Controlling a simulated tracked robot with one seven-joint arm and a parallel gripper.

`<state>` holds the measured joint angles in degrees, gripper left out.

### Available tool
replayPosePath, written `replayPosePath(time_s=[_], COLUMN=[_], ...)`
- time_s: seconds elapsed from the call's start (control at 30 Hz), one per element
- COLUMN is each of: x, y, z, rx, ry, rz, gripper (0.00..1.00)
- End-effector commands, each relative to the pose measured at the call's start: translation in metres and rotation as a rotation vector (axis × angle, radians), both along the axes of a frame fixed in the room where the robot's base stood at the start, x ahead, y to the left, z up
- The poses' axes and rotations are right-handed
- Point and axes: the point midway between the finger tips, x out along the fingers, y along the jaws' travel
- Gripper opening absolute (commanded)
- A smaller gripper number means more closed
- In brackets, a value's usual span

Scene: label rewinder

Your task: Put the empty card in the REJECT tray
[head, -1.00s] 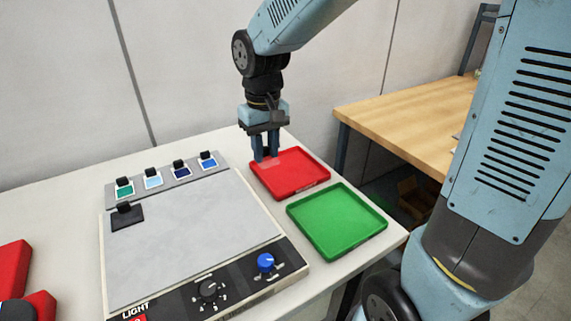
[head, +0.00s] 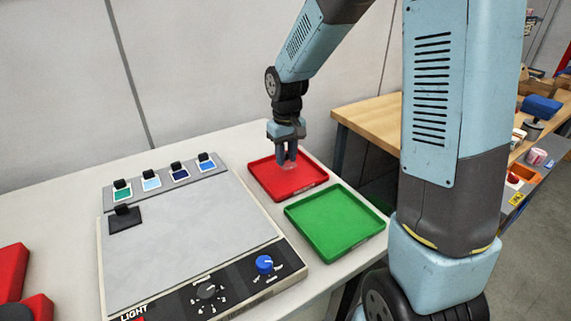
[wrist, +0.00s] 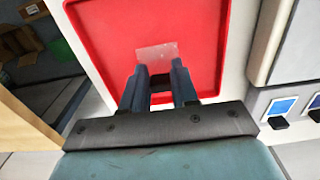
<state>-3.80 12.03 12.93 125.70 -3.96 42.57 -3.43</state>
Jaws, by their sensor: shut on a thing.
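The red tray (head: 262,180) lies on the white table, right of the light panel; any lettering on it is too small to read. My gripper (head: 287,163) is over this tray, pointing down, shut on a clear, see-through card (head: 290,168). In the wrist view, the card (wrist: 157,54) sticks out past the fingertips of my gripper (wrist: 160,72), with the red floor of the tray (wrist: 120,30) behind it. I cannot tell whether the card touches the tray floor.
A green tray (head: 335,222) lies empty in front of the red one. The light panel (head: 190,235) has several coloured cards in clips along its back and a dark card (head: 125,219) at its left. A wooden bench (head: 375,120) stands behind at right.

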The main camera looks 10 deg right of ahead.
Motion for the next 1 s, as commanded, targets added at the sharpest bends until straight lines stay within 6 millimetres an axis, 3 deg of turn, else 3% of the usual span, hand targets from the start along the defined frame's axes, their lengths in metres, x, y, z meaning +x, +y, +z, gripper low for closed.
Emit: replayPosePath(time_s=[0.3, 0.67, 0.7, 0.93, 1.0], x=[0.003, 0.003, 0.003, 0.003, 0.003], y=[-0.002, -0.002, -0.002, -0.002, -0.002], z=[-0.034, -0.037, -0.037, -0.037, -0.037], rx=[-0.001, 0.000, 0.000, 0.000, 0.000], ry=[0.003, 0.001, 0.000, 0.001, 0.000], rz=[0.001, 0.000, 0.000, 0.000, -0.001], gripper=[0.12, 0.12, 0.32, 0.54, 0.54])
